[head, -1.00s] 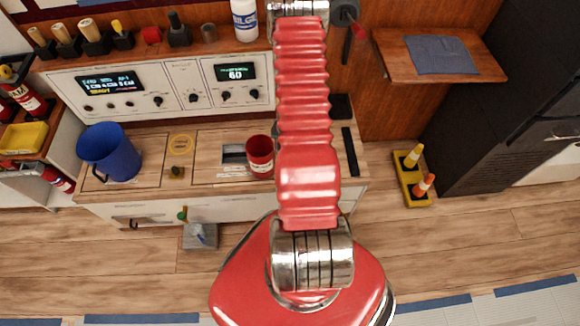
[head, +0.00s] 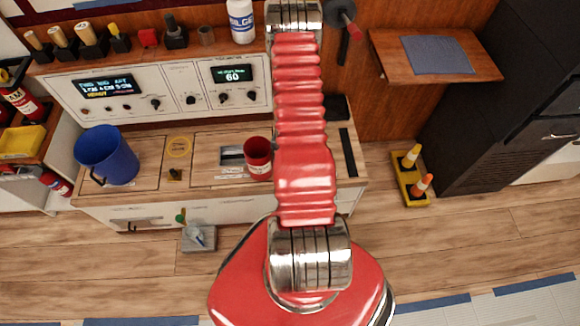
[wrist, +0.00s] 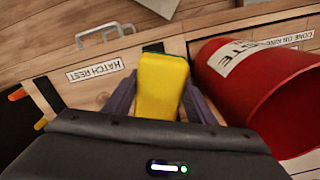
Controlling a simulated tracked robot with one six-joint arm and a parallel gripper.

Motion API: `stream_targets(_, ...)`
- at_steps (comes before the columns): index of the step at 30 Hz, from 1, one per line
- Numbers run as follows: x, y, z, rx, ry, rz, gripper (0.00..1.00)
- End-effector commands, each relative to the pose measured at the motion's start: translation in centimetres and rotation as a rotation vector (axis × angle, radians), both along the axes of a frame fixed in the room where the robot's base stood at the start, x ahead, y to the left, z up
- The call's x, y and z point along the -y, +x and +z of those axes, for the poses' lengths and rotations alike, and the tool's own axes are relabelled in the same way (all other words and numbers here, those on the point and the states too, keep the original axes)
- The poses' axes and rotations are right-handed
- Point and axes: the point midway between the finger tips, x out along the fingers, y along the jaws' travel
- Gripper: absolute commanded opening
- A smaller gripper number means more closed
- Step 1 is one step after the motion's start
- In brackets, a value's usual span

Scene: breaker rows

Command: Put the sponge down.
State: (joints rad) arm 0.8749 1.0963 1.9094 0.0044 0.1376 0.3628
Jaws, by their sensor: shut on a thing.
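The sponge (wrist: 162,85) is yellow with a dark green layer at its far edge. In the wrist view it sits between the two fingers of my gripper (wrist: 158,95), which is shut on it. Below and beyond it is a wooden counter top with a "HATCH REST" label (wrist: 95,70). Whether the sponge touches the counter is unclear. In the head view my red arm hides the gripper and sponge.
A blue bucket (head: 108,157) stands at the counter's left. A wooden shelf with a grey-blue cloth (head: 437,54) is at right.

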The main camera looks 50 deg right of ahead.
Motion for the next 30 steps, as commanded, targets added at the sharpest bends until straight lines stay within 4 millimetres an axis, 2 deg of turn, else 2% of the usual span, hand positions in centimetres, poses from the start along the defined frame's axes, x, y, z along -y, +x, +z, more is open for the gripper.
stream_targets(5,0.0,0.0,-0.3,0.0,0.001,-0.001,0.29)
stream_targets(16,0.0,-0.1,-3.9,0.0,0.001,-0.001,0.29)
stream_targets(29,0.1,-0.1,-4.4,0.0,0.0,-0.002,0.29)
stream_targets(30,0.1,-0.1,-4.3,0.0,-0.001,-0.002,0.52)
